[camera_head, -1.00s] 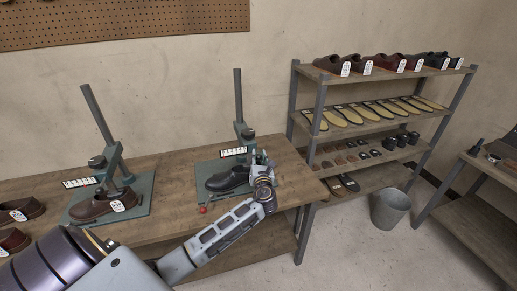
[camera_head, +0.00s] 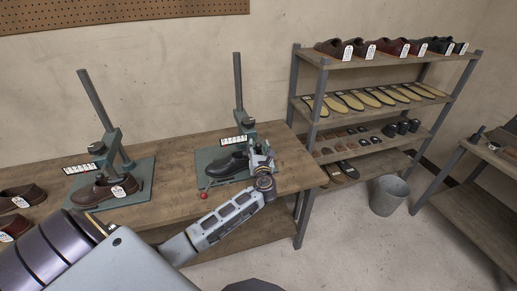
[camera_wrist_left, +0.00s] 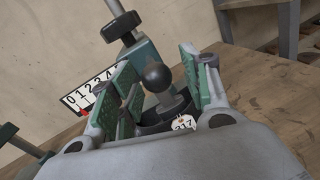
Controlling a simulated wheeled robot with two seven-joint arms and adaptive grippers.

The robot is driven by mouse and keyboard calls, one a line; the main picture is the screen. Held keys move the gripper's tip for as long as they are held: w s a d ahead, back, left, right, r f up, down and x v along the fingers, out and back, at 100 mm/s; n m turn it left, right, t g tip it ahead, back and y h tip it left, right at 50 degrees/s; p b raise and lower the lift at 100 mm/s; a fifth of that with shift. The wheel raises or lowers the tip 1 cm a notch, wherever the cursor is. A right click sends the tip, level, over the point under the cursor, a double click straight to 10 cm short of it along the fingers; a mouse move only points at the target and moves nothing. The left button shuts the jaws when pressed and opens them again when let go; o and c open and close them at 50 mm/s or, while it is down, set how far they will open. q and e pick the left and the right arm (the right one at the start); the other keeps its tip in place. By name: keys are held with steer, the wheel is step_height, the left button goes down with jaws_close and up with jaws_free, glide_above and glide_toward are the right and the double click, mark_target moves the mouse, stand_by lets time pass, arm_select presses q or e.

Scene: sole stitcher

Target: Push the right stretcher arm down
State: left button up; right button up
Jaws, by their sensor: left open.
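The right stretcher stands on a green base plate (camera_head: 209,159), with a dark upright post (camera_head: 238,80) and a number strip (camera_head: 233,141). A black shoe (camera_head: 226,166) sits on its base. My left gripper (camera_head: 260,153) is at the right side of this stretcher, beside the shoe. In the left wrist view, a black ball knob (camera_wrist_left: 157,77) on a short stem lies between its open, green-padded fingers. I cannot tell whether they touch it. The number strip (camera_wrist_left: 93,91) is partly behind the left finger. My right gripper is not in view.
The left stretcher (camera_head: 112,148) holds a brown shoe (camera_head: 104,191). A red ball (camera_head: 203,195) is at the right stretcher's front left corner. The wooden bench (camera_head: 175,170) is bare between the stretchers. A shoe rack (camera_head: 324,92) and a bucket (camera_head: 388,196) stand to the right.

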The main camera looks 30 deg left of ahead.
arm_select(q)
steer(key=v, duration=1.2)
stand_by(0.7)
